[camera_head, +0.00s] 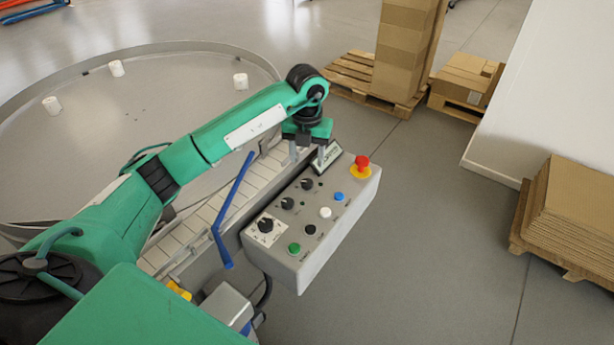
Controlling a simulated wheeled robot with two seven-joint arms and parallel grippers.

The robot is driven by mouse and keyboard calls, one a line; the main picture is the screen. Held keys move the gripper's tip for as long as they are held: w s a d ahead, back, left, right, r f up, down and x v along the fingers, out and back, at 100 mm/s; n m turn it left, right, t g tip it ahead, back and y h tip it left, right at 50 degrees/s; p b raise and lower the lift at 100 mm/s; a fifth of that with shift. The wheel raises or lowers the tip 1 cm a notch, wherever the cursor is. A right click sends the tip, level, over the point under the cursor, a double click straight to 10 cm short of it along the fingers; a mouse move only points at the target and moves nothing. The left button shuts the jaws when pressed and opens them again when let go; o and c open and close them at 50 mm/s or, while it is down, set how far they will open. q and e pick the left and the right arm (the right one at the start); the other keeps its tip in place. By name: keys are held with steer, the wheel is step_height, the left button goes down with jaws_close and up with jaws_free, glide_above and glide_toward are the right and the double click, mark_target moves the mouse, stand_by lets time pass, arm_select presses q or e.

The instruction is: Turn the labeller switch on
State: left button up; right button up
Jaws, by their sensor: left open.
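A grey control box (340,222) carries several knobs and buttons. Three black rotary knobs run along its left side: an upper knob (308,184), a middle knob (287,203) and a lower knob (265,225) on a white plate. The labels are too small to read, so I cannot tell which is the labeller switch. My left gripper (307,162) hangs over the far end of the box, above and beyond the upper knob. Its fingers are apart with nothing seen between them. My right gripper is not in view.
The box also has a red emergency button (361,163) and blue, white, black and green push buttons. A blue bar (233,210) and a conveyor (207,212) lie left of it. A round table (190,78) with white jars stands behind.

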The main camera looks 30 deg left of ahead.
mark_target(307, 182)
arm_select(q)
step_height(307, 182, down, 8)
steer(key=shift+f+p, duration=0.2)
steer(key=shift+p, duration=0.5)
steer(key=c, duration=1)
